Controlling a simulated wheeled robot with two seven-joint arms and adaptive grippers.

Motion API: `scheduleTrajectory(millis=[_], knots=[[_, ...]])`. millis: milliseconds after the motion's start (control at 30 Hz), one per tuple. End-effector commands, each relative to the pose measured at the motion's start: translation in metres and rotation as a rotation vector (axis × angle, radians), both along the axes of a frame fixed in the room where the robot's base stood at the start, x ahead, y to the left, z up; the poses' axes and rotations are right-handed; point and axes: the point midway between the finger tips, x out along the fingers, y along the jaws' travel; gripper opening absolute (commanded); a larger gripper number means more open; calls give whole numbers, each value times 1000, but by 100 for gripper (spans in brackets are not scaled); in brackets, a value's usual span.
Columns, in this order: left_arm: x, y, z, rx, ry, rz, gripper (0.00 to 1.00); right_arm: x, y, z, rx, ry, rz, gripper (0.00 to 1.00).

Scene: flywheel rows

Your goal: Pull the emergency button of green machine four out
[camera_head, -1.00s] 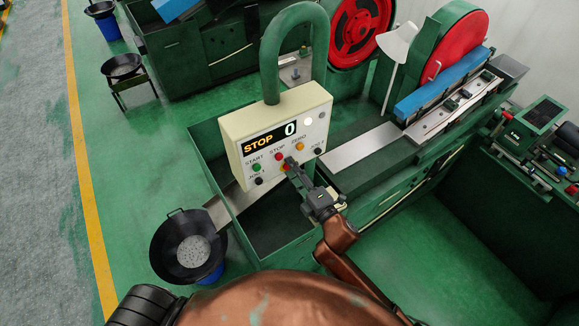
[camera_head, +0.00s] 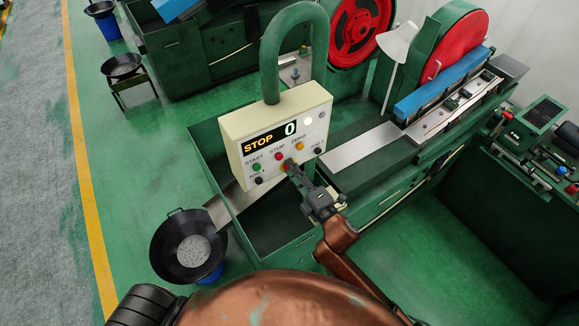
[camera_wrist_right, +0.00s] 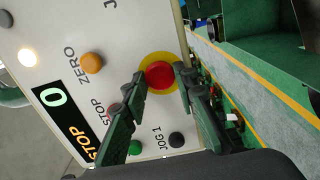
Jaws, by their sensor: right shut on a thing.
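The cream control box (camera_head: 262,142) hangs from a thick green curved pipe. Its display reads "STOP 0". The red emergency button on its yellow ring shows in the right wrist view (camera_wrist_right: 159,75), low on the panel. My right gripper (camera_head: 289,166) reaches the panel from the lower right. In the right wrist view its two fingertips (camera_wrist_right: 158,79) lie on either side of the red button, shut on it. In the head view the fingers partly hide the button. My left gripper is not in view.
Close around sit a green button (camera_wrist_right: 135,147), an orange button (camera_wrist_right: 91,63) and black jog buttons (camera_wrist_right: 176,139). A green machine with red wheels (camera_head: 356,30) stands behind. A black bowl (camera_head: 186,247) stands at lower left.

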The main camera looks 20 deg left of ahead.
Motion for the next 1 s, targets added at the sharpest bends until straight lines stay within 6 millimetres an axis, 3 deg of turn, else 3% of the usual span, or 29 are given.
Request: scheduleTrajectory(millis=[533,567,600,767,1000], knots=[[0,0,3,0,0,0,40,-4,-5,-1,-1,2,0,3],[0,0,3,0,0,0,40,-4,-5,-1,-1,2,0,27],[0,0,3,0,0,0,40,-4,-5,-1,-1,2,0,30],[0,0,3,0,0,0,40,-4,-5,-1,0,1,0,41],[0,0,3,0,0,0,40,-4,-5,0,-1,1,0,41]])
